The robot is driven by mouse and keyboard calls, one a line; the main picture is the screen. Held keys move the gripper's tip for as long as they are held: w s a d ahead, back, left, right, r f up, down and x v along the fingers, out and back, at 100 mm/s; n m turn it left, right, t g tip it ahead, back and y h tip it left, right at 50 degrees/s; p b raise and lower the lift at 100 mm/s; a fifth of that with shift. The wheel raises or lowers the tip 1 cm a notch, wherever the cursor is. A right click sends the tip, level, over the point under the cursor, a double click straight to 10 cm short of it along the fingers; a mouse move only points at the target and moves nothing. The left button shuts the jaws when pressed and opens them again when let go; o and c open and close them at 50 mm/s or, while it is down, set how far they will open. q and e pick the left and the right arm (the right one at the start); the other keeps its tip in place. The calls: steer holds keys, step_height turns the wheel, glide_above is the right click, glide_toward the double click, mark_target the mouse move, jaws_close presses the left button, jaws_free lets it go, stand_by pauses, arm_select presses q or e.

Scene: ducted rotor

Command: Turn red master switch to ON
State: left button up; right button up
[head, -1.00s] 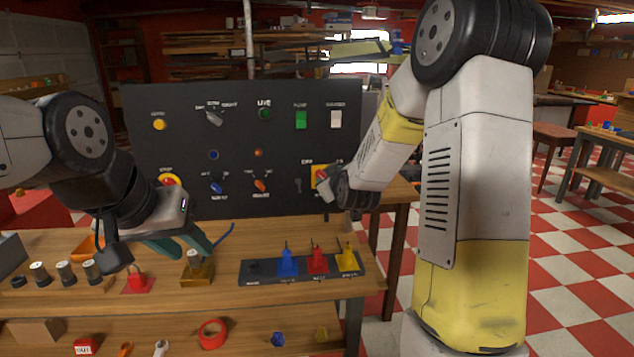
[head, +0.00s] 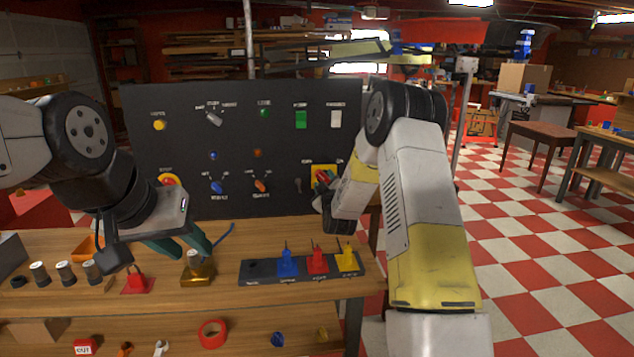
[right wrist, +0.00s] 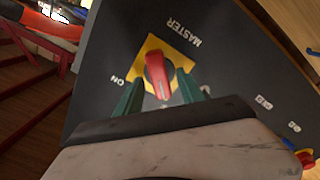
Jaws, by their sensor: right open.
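The red master switch (right wrist: 156,72) sits on a yellow plate (right wrist: 146,52) on the dark panel, under a MASTER label. An ON label stands to the left of the plate in the right wrist view. My right gripper (right wrist: 159,88) is open, with one green finger on each side of the red handle; I cannot tell whether they touch it. In the head view the switch (head: 322,177) is partly hidden by my right gripper (head: 322,196). My left gripper (head: 190,247) is open and empty above the bench.
The panel (head: 240,135) carries other knobs, buttons and an emergency-style red button (head: 168,181). The bench (head: 215,295) holds a dark rack (head: 253,271) with blue, red and yellow parts, a brass block (head: 197,273) and several cylinders.

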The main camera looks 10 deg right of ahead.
steer(key=shift+w, duration=0.35)
jaws_close()
